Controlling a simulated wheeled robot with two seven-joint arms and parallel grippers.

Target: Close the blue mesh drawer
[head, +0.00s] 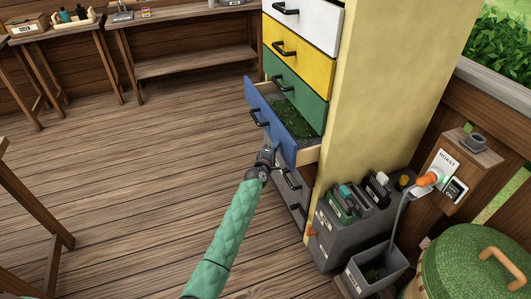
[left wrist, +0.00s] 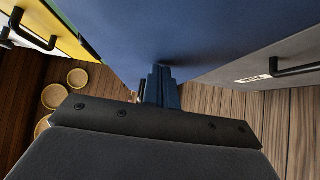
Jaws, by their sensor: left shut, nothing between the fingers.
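The blue mesh drawer (head: 268,120) is pulled out of the cabinet in the head view, with green leafy stuff (head: 292,119) on its mesh bottom. It has a black handle on its blue front. My right gripper is not in view.
Above the blue drawer are shut green (head: 296,90), yellow (head: 298,58) and white (head: 305,22) drawers; a grey drawer (head: 291,192) is below. A grey tool box (head: 345,225), a bin (head: 375,275) and a green round lidded thing (head: 475,265) stand right. The wooden floor at left is clear.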

